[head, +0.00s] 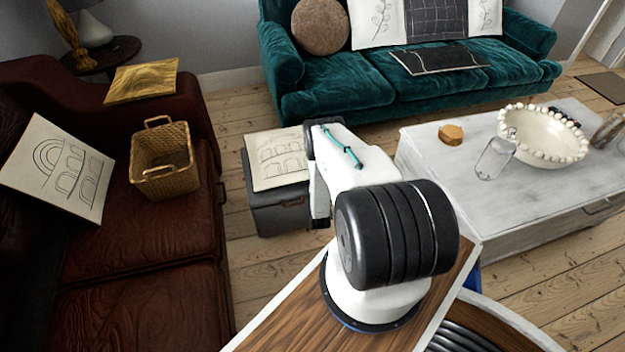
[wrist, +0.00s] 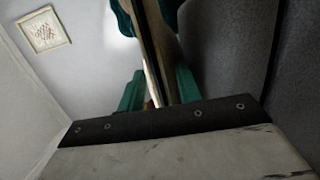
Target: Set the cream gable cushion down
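The cream gable cushion (head: 276,160), drawn with dark house-like outlines, lies flat over the grey box (head: 270,214) in the head view. My arm hides its right edge. In the wrist view the cushion shows edge-on as a thin strip (wrist: 151,45) between the teal fingers of my gripper (wrist: 158,92). The fingers look closed on it. A dark grey surface, likely the box, is close on one side of the strip. I cannot tell whether the cushion touches the box. The head view hides my fingers behind the arm.
A brown sofa (head: 140,304) at left holds a wicker basket (head: 165,181), another cream cushion (head: 58,166) and a gold cushion (head: 142,81). A teal sofa (head: 340,83) stands behind. At right, a pale coffee table (head: 500,205) carries a glass jar (head: 494,155) and a beaded bowl (head: 540,138).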

